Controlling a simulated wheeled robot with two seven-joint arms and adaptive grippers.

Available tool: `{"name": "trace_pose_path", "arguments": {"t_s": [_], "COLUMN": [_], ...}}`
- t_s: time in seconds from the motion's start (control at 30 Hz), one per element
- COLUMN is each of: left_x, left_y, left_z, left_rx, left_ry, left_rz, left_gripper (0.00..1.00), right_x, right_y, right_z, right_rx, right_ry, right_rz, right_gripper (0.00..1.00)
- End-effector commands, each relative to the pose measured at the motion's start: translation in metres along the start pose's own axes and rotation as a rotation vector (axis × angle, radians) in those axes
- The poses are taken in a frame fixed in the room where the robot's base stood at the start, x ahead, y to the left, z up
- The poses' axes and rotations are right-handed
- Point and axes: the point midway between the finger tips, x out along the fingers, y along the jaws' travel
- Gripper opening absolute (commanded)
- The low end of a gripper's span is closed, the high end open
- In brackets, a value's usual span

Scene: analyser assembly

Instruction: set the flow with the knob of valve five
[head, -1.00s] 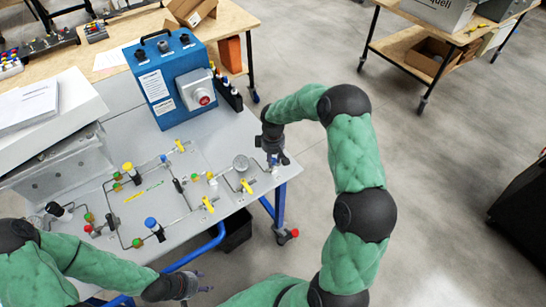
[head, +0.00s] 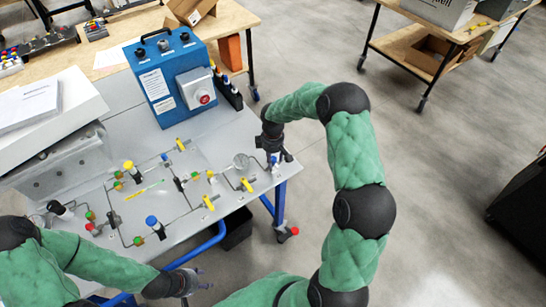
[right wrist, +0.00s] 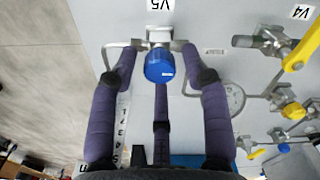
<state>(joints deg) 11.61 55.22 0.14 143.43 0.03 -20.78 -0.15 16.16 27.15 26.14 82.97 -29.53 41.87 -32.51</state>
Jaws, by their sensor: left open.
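The blue knob of valve five (right wrist: 159,66) sits beside the V5 label (right wrist: 160,4) in the right wrist view. It hangs on a pipe fitting at the panel's edge. My right gripper (right wrist: 159,62) has its fingers spread on both sides of the knob, with a visible gap on each side. A third finger lies in line below the knob. In the head view my right gripper (head: 276,158) is over the panel's right corner and mostly covers the valve. My left gripper (head: 200,282) is open and empty, low in front of the panel's front edge.
The panel (head: 185,215) carries thin pipes, yellow-handled valves, a round gauge (head: 241,161) and other coloured knobs. A blue box with a red button (head: 160,85) stands behind. A V4 valve (right wrist: 300,45) lies to the right in the wrist view.

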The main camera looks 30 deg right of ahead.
Motion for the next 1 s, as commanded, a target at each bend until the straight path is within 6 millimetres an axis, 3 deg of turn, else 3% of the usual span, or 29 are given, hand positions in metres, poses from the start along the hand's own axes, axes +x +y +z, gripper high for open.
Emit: {"name": "trace_pose_path", "arguments": {"t_s": [0.3,0.43,1.0], "left_x": [0.0,0.0,0.0], "left_y": [0.0,0.0,0.0], "left_z": [0.0,0.0,0.0], "left_rx": [0.0,0.0,0.0], "left_ry": [0.0,0.0,0.0], "left_rz": [0.0,0.0,0.0], "left_gripper": [0.49,0.49,0.49], "right_x": [-0.001,-0.011,-0.108], "right_y": [0.0,0.001,0.001], "right_z": [0.0,-0.001,-0.001], "right_rx": [0.001,0.0,0.0], "right_ry": [0.0,0.002,0.001], "right_rz": [0.001,0.003,0.002], "right_gripper": [0.52,0.52,0.52]}}
